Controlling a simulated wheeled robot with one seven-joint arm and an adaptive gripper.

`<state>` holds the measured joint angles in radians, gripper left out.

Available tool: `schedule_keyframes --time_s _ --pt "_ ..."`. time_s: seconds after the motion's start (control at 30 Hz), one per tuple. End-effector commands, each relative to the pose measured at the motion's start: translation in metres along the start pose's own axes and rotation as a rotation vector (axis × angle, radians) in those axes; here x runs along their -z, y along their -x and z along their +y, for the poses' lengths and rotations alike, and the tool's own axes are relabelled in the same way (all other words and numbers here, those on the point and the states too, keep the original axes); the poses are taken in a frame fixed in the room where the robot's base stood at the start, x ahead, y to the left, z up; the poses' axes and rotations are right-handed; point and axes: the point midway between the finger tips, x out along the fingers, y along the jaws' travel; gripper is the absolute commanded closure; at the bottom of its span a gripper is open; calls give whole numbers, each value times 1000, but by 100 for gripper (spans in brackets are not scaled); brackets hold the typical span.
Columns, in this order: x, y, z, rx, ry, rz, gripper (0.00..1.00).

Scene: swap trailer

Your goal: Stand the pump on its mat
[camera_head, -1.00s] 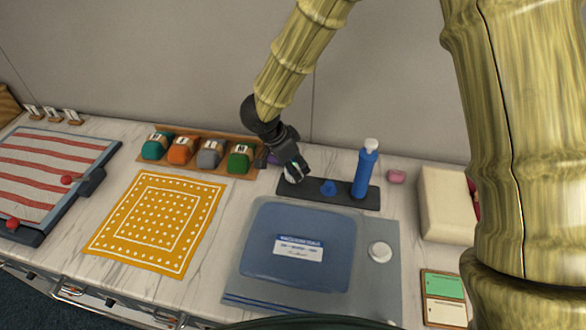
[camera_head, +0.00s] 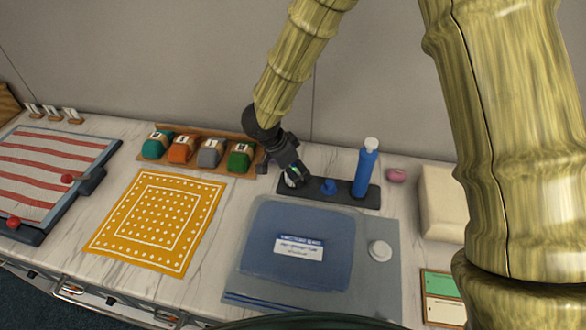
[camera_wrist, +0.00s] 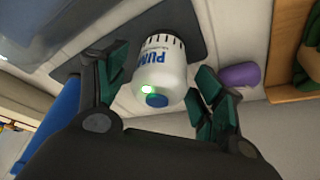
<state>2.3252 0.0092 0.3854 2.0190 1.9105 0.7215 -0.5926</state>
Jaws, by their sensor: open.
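The pump (camera_wrist: 160,62) is a white cylinder with "PUM" lettering, dark marks around one end and a blue round cap. In the wrist view it sits between my gripper's fingers (camera_wrist: 155,82), which are apart on either side of it. Whether either finger touches it is unclear. In the head view my gripper (camera_head: 290,174) is over the left end of a dark strip-shaped mat (camera_head: 347,197) and mostly hides the pump (camera_head: 291,182). Which mat is the pump's own is not marked in view.
A blue bottle (camera_head: 365,170) and a small blue piece (camera_head: 328,187) stand on the dark strip. A purple object (camera_wrist: 240,76) lies close beside my gripper. A grey mat (camera_head: 379,285) with a blue case (camera_head: 265,235) lies in front. Coloured blocks (camera_head: 211,152) sit at left.

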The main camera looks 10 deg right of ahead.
Motion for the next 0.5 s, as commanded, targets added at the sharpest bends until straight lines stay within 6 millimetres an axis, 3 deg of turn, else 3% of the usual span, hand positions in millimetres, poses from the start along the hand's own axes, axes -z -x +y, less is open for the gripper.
schedule_keyframes --time_s 0.17,0.5 --pt "1 8 0 1 0 0 32" --pt "1 66 0 3 -1 -2 32"
